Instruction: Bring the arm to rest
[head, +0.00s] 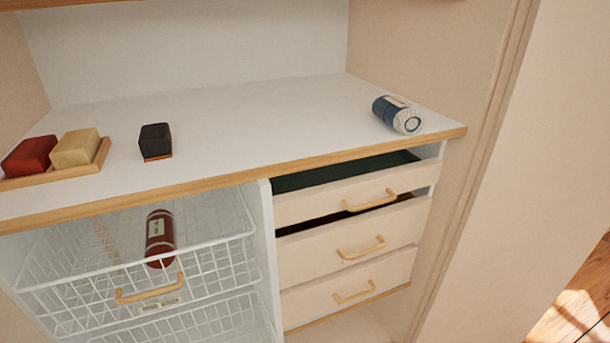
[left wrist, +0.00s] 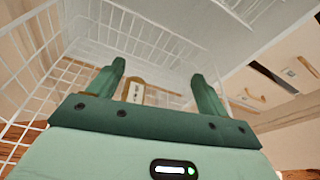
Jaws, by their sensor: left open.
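My left gripper (left wrist: 160,85) shows only in the left wrist view. Its two green fingers are apart, with nothing held between them. White wire mesh of a basket (left wrist: 125,32) lies beyond and to the left of the fingers. A small tan piece with a pale label (left wrist: 134,92) shows between the fingers, farther off; I cannot tell what it is. Neither arm appears in the head view, and my right gripper is in neither view.
The wire basket (head: 137,278) is pulled out and holds a dark red bottle (head: 159,238). The top drawer (head: 350,190) and the one below stand partly open.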

